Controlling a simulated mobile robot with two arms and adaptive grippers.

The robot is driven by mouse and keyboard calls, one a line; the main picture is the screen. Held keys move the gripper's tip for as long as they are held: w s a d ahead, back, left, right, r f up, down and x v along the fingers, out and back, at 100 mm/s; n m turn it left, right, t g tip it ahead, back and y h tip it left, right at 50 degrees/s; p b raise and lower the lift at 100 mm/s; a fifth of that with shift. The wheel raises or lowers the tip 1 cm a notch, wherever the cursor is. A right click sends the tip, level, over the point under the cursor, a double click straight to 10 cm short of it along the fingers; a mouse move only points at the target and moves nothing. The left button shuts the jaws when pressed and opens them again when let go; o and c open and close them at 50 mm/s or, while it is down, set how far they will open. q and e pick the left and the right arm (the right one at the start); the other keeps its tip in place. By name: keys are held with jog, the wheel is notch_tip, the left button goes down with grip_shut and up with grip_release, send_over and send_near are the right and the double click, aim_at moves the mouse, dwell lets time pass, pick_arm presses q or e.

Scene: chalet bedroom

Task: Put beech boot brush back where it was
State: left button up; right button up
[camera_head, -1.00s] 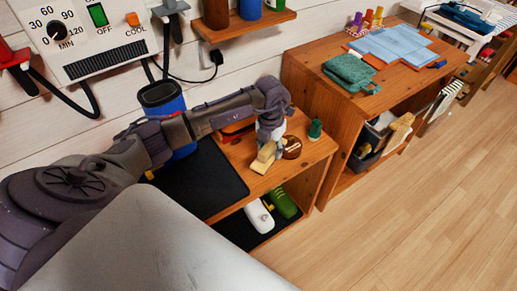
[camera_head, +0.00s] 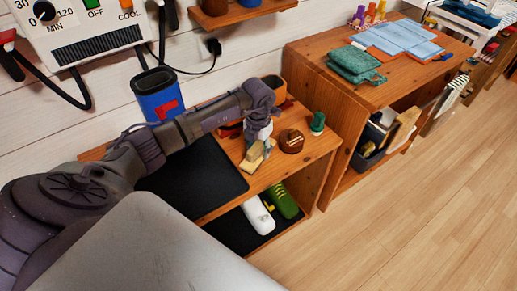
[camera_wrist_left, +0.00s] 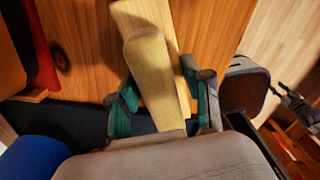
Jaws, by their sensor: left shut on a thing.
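The beech boot brush (camera_head: 252,158), pale wood and yellowish, is in my left gripper (camera_head: 258,143) over the right front part of the low wooden bench top (camera_head: 318,146). In the left wrist view the pale yellow brush (camera_wrist_left: 157,75) lies between the green-padded fingers of my left gripper (camera_wrist_left: 165,98), which are shut on it. I cannot tell whether the brush touches the bench top.
A round brown item (camera_head: 291,141) and a small green item (camera_head: 317,122) stand close right of the brush. A black mat (camera_head: 195,172) lies to the left, with a blue container (camera_head: 158,95) behind. White and green shoes (camera_head: 283,201) sit on the shelf below.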

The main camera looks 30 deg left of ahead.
aim_at(258, 142)
pick_arm(q)
jog(key=o, duration=1.2)
jog(key=shift+f, duration=0.15)
notch_tip(258, 142, up, 12)
jog(key=p, duration=0.9)
jog(key=shift+a+r, duration=0.1)
jog(key=shift+r, duration=0.15)
jog(key=shift+f, duration=0.1)
